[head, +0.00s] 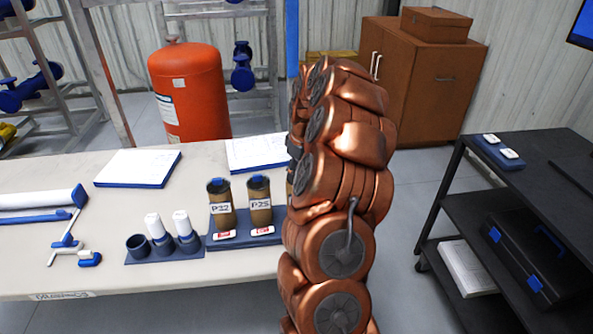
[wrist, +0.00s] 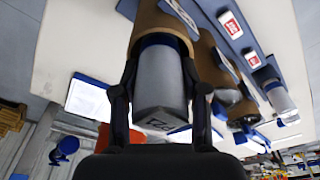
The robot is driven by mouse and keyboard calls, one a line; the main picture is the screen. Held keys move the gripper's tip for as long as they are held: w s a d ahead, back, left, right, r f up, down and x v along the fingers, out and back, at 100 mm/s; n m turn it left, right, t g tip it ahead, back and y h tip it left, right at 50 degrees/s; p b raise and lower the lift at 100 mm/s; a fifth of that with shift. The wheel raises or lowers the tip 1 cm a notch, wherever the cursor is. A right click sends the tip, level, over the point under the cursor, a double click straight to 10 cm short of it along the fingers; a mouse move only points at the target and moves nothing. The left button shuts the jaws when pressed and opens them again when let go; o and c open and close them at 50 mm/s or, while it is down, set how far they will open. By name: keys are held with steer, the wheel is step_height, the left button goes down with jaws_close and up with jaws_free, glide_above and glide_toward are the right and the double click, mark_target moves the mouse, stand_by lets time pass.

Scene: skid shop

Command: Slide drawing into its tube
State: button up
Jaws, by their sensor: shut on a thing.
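My gripper (wrist: 159,82) is shut on a pale grey rolled drawing (wrist: 162,88) with a dark blue band and a printed mark too unclear to read. The drawing's far end is at the mouth of a brown tube (wrist: 160,20), whose rim shows around the blue band; I cannot tell how deep it sits. My copper arm hides this tube and the gripper in the head view. Two brown tubes, P22 (head: 221,212) and P25 (head: 260,206), stand upright on a blue stand (head: 243,238), with blue showing at their tops.
A blue rack (head: 163,257) holds an empty cup and two cups with white rolls. A white roll (head: 40,199), blue-and-white fittings and paper pads (head: 139,167) lie on the pale table (head: 190,281). A dark cart (head: 520,215) stands right; an orange tank (head: 190,90) stands behind.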

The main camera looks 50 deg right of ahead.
steer(key=shift+f, duration=0.35)
stand_by(0.5)
steer(key=o, duration=1.3)
steer(key=o, duration=0.4)
steer(key=shift+r, duration=0.2)
steer(key=shift+r, duration=3.35)
